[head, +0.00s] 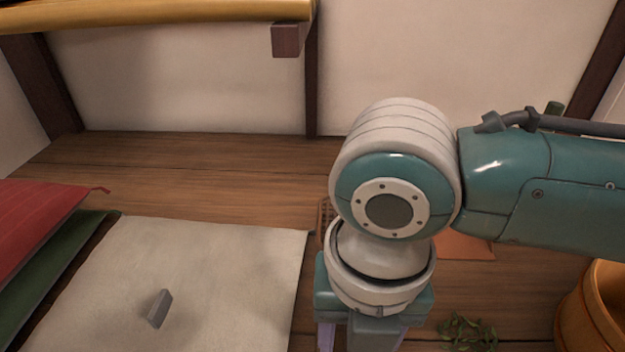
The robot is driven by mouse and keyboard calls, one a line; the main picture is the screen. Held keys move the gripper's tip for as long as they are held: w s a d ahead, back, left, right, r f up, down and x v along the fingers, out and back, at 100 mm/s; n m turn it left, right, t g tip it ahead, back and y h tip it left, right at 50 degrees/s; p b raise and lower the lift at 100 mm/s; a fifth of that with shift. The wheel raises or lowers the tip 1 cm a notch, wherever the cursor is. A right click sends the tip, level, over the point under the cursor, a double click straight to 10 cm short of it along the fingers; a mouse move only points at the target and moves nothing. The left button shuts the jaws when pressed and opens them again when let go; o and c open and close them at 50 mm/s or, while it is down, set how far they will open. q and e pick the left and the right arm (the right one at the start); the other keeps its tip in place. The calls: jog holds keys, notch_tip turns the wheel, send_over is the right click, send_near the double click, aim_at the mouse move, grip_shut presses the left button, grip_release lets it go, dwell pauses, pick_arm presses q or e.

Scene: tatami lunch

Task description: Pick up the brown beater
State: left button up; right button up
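A brown piece with a lattice pattern (325,212) shows just left of my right wrist, on the wooden floor by the mat's far right corner. It may be the brown beater, but my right arm hides most of it. My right gripper (364,340) points down at the bottom edge of the head view, nearer than the lattice piece. Its two purple finger parts stand apart; the fingertips are cut off by the frame. I see nothing held between the visible parts. My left gripper is not in view.
A pale mat (200,260) bears a small grey block (159,309). Red (35,225) and green (55,265) cushions are stacked at left. An orange-brown flat piece (468,246), green leaves (467,331) and a wooden tub (592,315) lie right. The wooden floor (200,180) behind the mat is clear.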

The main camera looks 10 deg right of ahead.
grip_shut()
jog(key=shift+r, duration=0.1)
dwell(0.5)
